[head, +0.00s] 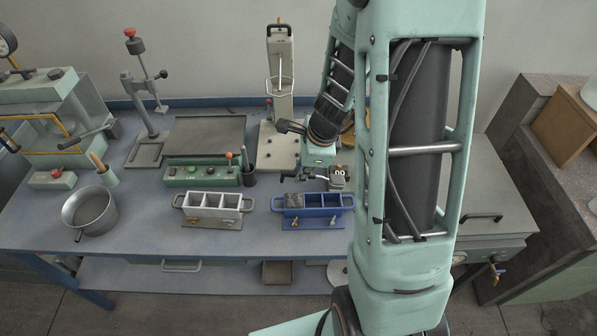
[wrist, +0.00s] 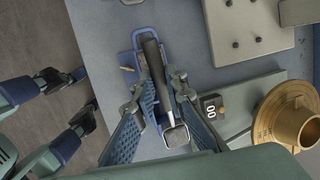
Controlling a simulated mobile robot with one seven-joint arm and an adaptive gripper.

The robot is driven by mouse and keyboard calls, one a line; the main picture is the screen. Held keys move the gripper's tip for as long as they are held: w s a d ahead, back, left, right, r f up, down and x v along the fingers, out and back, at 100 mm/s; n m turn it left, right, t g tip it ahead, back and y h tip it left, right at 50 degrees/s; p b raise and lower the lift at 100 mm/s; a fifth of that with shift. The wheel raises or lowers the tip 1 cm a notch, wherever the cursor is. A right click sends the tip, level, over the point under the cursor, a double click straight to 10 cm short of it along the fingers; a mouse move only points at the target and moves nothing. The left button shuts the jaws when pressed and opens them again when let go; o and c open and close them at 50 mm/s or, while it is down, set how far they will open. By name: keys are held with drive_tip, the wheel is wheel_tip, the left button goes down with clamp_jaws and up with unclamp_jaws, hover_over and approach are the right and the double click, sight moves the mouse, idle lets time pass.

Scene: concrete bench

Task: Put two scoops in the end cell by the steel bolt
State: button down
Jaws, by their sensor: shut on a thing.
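My gripper (wrist: 158,82) is shut on the dark handle of a scoop (wrist: 175,136). The scoop's pale metal bowl points toward the bottom of the wrist view. In the head view my gripper (head: 318,178) is just behind and above a blue mould (head: 312,211), which is partly hidden under the scoop in the wrist view (wrist: 139,38). The blue mould's left cell looks grey inside; the others look dark. A brass-coloured fitting (head: 294,223) is at its front left and a paler one (head: 333,222) at its front right. The scoop's contents cannot be made out.
A grey celled mould (head: 212,213) stands left of the blue one. A metal pan (head: 88,210) is at the bench's left. A brass-coloured flanged piece (wrist: 285,119) is nearby.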

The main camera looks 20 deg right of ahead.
sight(328, 180)
drive_tip(key=shift+d, duration=0.25)
drive_tip(key=shift+d+f+y+b, duration=0.2)
drive_tip(key=shift+y+b, duration=0.5)
drive_tip(key=shift+b, duration=0.5)
drive_tip(key=d+y+b, duration=0.1)
drive_tip(key=b, duration=0.1)
drive_tip(key=t+y+b, duration=0.1)
drive_tip(key=b, duration=0.1)
drive_tip(key=shift+s+d+r, duration=0.15)
drive_tip(key=shift+d+r, duration=0.15)
drive_tip(key=shift+d, duration=0.1)
drive_tip(key=y, duration=0.1)
drive_tip(key=d+y+b, duration=0.1)
drive_tip(key=d+r+t+y+b, duration=0.1)
drive_tip(key=shift+s+d+m, duration=0.25)
drive_tip(key=shift+s+m, duration=0.05)
drive_tip(key=shift+m, duration=0.1)
drive_tip(key=shift+s+d+r+t+y+b, duration=0.2)
drive_tip(key=shift+d+r+y+b, duration=0.15)
drive_tip(key=shift+d+y, duration=0.3)
drive_tip(key=shift+s+d+r+t+y+b, duration=0.1)
drive_tip(key=shift+d+r+t+y+b, duration=0.1)
drive_tip(key=shift+d+y+b, duration=0.4)
drive_tip(key=shift+a, duration=0.3)
